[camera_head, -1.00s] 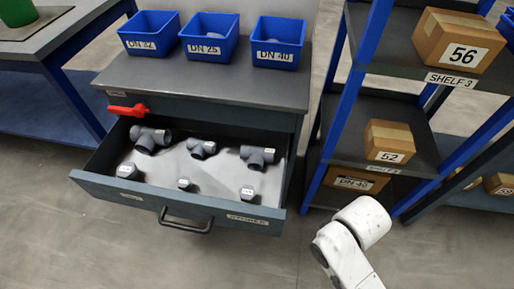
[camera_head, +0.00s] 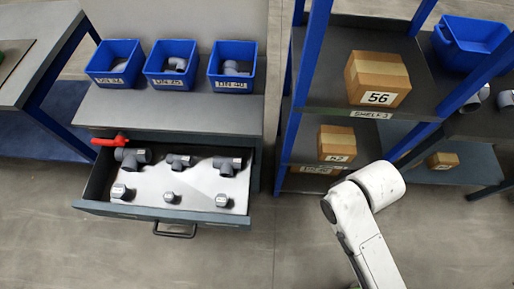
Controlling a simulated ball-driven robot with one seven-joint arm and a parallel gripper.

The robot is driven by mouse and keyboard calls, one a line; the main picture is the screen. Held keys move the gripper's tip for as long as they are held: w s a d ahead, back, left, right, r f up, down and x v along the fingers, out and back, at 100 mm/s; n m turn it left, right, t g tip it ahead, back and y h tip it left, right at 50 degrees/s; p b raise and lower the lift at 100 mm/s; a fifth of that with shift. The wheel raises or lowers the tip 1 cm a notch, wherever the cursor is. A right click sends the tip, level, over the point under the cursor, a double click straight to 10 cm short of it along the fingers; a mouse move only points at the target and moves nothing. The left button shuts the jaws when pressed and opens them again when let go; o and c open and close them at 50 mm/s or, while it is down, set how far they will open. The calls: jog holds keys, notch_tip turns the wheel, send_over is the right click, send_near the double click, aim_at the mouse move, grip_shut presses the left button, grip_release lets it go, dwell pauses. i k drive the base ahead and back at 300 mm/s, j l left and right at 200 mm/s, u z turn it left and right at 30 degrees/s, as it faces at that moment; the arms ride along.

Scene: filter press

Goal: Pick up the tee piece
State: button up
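An open drawer (camera_head: 100,207) holds several dark grey pipe fittings with white labels. Its back row has three tee-shaped pieces: a left tee (camera_head: 131,157), a middle tee (camera_head: 178,162) and a right tee (camera_head: 227,166). In the front row are three smaller fittings: left (camera_head: 122,191), middle (camera_head: 170,197) and right (camera_head: 222,200). I cannot read the labels on the fittings. My white arm shows at the lower right, over the floor and apart from the drawer. My gripper is not in view.
Three blue bins, labelled DN 32 (camera_head: 116,65), DN 25 (camera_head: 170,67) and DN 40 (camera_head: 232,69), stand on the cabinet top (camera_head: 150,108). A red handle (camera_head: 110,141) sits at the drawer's back left. A blue-posted shelf (camera_head: 340,112) with boxes stands right. Floor in front is clear.

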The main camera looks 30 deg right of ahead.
aim_at(226, 165)
jog(key=i+j+z, duration=0.1)
jog(key=j+z, duration=0.15)
jog(key=z, duration=0.15)
jog(key=i+j+z, duration=0.1)
jog(key=j+z, duration=0.15)
jog(key=z, duration=0.15)
jog(key=j+z, duration=0.6)
jog(key=z, duration=0.2)
jog(key=j+z, duration=0.1)
jog(key=j, duration=0.35)
jog(key=k+j+z, duration=0.15)
jog(key=j, duration=0.35)
jog(key=j+z, duration=0.1)
jog(key=j, duration=0.35)
jog(key=k+j+z, duration=0.15)
jog(key=j, duration=0.3)
jog(key=k+j+z, duration=0.1)
jog(key=j, duration=0.35)
jog(key=k+j+z, duration=0.1)
jog(key=j, duration=0.3)
jog(key=k+j, duration=0.1)
jog(key=j, duration=0.25)
jog(key=k+j, duration=0.15)
jog(key=j, duration=0.2)
jog(key=k+j, duration=0.1)
jog(key=j, duration=0.25)
jog(key=k+j, duration=0.15)
jog(key=j, duration=0.2)
jog(key=k+j, duration=0.1)
jog(key=j, duration=0.2)
